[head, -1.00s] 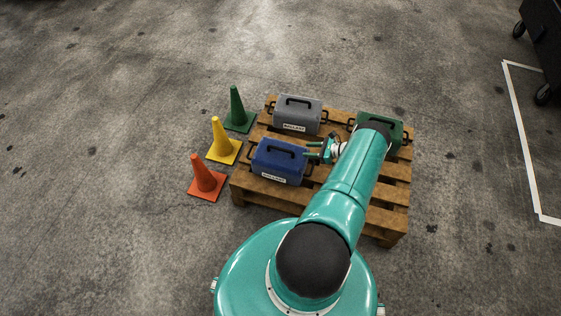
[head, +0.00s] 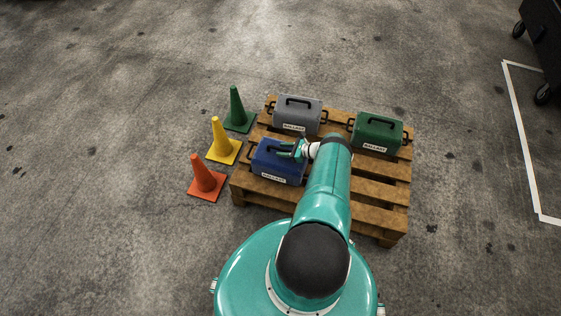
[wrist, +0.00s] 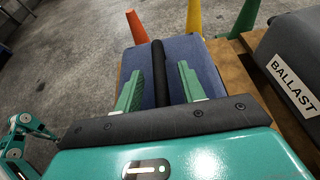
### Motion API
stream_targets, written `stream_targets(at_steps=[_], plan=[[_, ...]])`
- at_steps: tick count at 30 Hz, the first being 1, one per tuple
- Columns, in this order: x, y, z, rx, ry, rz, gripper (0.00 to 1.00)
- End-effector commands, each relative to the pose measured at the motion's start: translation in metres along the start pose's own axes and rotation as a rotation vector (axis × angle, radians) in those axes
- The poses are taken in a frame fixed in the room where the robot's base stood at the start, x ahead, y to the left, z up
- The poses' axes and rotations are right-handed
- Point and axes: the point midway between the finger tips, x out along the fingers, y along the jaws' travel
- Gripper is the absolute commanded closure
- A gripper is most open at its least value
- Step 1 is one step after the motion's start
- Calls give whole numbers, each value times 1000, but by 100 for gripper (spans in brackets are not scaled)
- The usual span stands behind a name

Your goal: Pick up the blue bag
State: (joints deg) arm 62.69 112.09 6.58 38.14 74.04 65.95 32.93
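The blue bag (head: 268,170), a box shape with a white BALLAST label, lies on the near left part of the wooden pallet (head: 385,193). In the wrist view the bag (wrist: 206,70) is straight ahead, with its black top handle (wrist: 160,72) running between my two fingers. My gripper (head: 288,150) is over the bag's top in the head view. In the wrist view my gripper (wrist: 158,88) is open, one green finger on each side of the handle, with gaps between fingers and handle. The fingers hide part of the bag's top.
A grey bag (head: 297,118) stands behind the blue one, and a green bag (head: 377,134) stands at the pallet's right. Orange (head: 205,180), yellow (head: 222,143) and green (head: 237,112) cones line the left side. Floor further left is clear.

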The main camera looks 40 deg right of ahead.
Motion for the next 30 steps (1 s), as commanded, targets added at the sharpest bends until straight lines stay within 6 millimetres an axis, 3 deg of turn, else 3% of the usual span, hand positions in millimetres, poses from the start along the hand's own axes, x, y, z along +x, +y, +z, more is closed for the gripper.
stream_targets(at_steps=[7,13,14,30], plan=[[3,0,0,-1,0,-1,60],[3,0,0,-1,0,-1,97],[3,0,0,-1,0,-1,100],[2,0,0,-1,0,0,100]])
